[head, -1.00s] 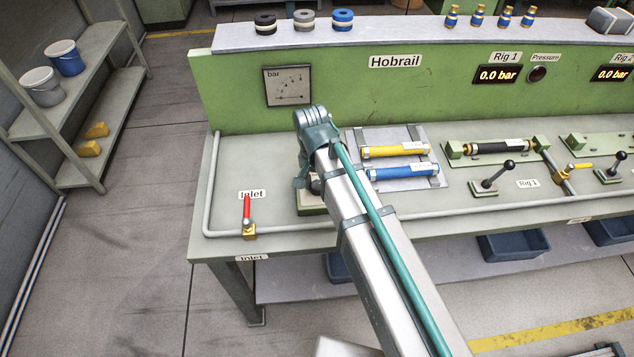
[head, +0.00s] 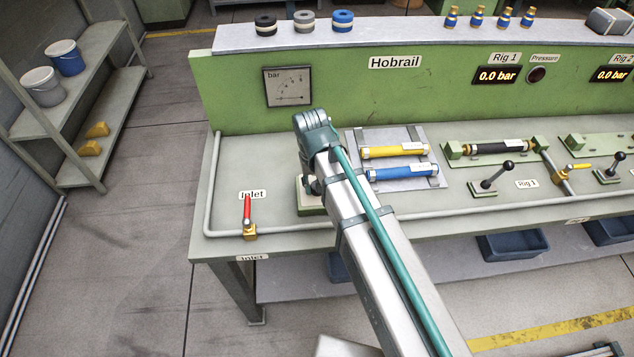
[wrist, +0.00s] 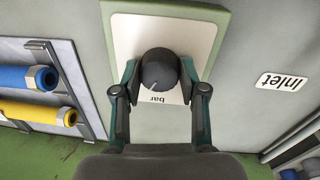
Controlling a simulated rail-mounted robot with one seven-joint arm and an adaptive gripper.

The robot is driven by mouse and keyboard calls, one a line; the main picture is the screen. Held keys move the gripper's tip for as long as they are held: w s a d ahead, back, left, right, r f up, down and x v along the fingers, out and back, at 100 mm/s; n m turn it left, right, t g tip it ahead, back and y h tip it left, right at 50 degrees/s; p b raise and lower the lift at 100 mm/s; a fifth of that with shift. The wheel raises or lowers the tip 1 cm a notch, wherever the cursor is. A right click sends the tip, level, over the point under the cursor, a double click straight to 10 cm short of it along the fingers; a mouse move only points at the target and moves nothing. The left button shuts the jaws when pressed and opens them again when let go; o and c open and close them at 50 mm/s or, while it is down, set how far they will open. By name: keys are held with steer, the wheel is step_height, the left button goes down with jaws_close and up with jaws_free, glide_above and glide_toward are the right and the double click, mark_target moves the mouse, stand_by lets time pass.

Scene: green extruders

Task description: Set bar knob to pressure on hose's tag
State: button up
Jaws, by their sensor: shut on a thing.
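The dark round bar knob (wrist: 160,68) sits on a pale plate marked "bar" (wrist: 166,98) in the wrist view. A thin pale mark shows on the knob's lower-left part. My gripper (wrist: 160,75) has a finger on each side of the knob and is shut on it. In the head view my arm hides most of the knob; the green edge of its base (head: 312,211) shows. A black hose (head: 497,146) with a white tag lies in Rig 1. A yellow hose (head: 395,151) and a blue hose (head: 402,173) with white tags lie nearby. Tag writing is unreadable.
The bar gauge (head: 288,86) is on the green panel behind. The red-handled inlet valve (head: 248,212) stands left of the knob. The Rig 1 display (head: 497,75) reads 0.0 bar. A black-knobbed lever (head: 492,178) stands right of the hose rack (head: 433,135).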

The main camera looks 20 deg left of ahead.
steer(key=n, duration=0.5)
stand_by(0.5)
steer(key=o, duration=1.1)
steer(key=shift+o, duration=0.2)
steer(key=shift+r, duration=0.1)
step_height(320, 180, up, 12)
steer(key=shift+s+a, duration=0.2)
steer(key=shift+s, duration=0.15)
